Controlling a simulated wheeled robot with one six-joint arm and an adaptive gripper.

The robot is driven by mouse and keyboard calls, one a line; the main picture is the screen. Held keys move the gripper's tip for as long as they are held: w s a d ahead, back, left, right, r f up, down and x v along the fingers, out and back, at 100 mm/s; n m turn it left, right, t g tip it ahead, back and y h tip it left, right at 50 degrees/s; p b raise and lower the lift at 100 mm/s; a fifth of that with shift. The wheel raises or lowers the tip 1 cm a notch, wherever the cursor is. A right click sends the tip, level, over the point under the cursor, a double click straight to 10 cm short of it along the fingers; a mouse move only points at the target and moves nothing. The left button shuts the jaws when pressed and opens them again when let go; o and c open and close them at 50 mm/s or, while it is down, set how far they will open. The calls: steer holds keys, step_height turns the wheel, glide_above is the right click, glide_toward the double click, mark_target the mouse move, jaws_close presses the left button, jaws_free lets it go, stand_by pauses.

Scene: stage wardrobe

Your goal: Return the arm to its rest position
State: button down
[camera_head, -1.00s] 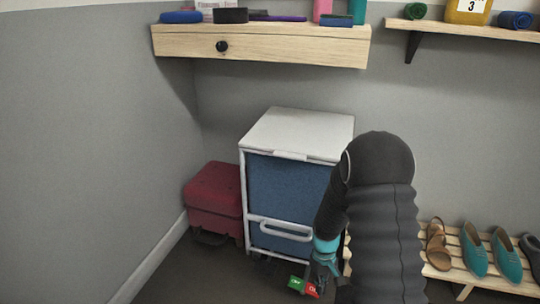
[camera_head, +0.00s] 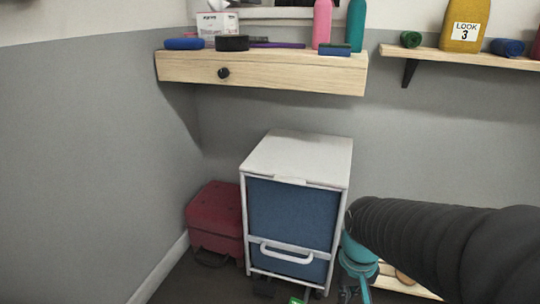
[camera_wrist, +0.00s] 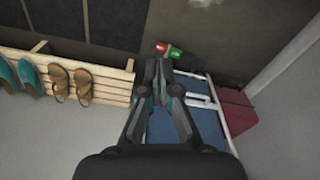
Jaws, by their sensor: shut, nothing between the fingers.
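My gripper (camera_wrist: 160,72) points downward in the wrist view, its dark fingers shut together with nothing between them. In the head view my gripper (camera_head: 357,290) is low, right of the blue cabinet, partly cut off by the bottom edge. My dark, sleeved arm reaches in from the right edge, with a teal part at the wrist. The white-framed blue cabinet (camera_head: 291,213) stands on the floor beside the gripper.
A wooden shelf with a knob (camera_head: 262,72) runs along the wall above the cabinet. A second shelf (camera_head: 463,58) is at the upper right. A red case (camera_head: 215,217) sits left of the cabinet. A slatted rack (camera_wrist: 112,85) with shoes stands across from it.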

steer(key=s+r+t+p, duration=0.2)
steer(key=s+r+t, duration=0.2)
steer(key=r, duration=0.8)
steer(key=s, duration=0.2)
steer(key=shift+s+r+t+p, duration=0.3)
steer(key=shift+s, duration=0.1)
